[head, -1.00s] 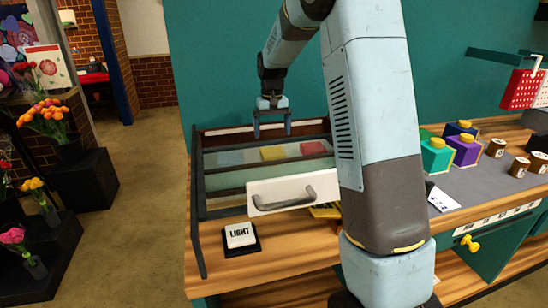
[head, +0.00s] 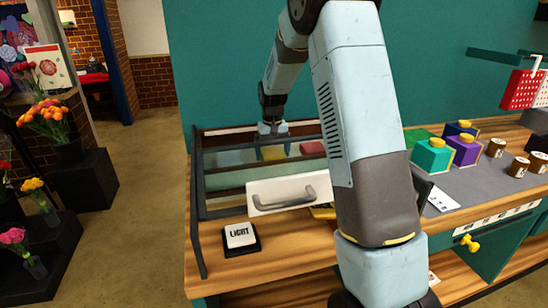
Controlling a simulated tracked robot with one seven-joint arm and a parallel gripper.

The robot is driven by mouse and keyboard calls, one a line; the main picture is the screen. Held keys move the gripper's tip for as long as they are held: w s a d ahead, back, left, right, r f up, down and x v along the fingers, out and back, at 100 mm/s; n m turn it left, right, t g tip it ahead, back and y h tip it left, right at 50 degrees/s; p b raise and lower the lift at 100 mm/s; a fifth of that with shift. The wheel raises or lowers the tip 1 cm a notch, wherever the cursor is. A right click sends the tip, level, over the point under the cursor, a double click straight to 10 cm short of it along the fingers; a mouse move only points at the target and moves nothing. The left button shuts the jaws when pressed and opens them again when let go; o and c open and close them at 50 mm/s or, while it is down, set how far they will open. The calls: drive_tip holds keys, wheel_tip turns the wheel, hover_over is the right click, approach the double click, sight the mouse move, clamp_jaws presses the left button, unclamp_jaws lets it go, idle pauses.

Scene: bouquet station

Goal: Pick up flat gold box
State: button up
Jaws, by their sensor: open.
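A flat yellow-gold box (head: 272,153) lies in the back row of the dark-framed case (head: 199,170), between a blue box (head: 234,157) and a red box (head: 312,147). My gripper (head: 273,147) points down over the gold box, with its open fingers at the box's left and right sides. The gripper covers the box's upper part, and I cannot tell whether the fingers touch it. Another gold piece (head: 322,212) shows partly behind the handle and my arm.
The case's white front with a grey handle (head: 290,194) stands in front of the boxes. A LIGHT button (head: 240,236) is at the front left. Teal (head: 432,155) and purple (head: 466,151) boxes stand to the right of my arm.

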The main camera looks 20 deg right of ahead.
drive_tip(key=c, duration=1)
drive_tip(key=shift+o, duration=0.2)
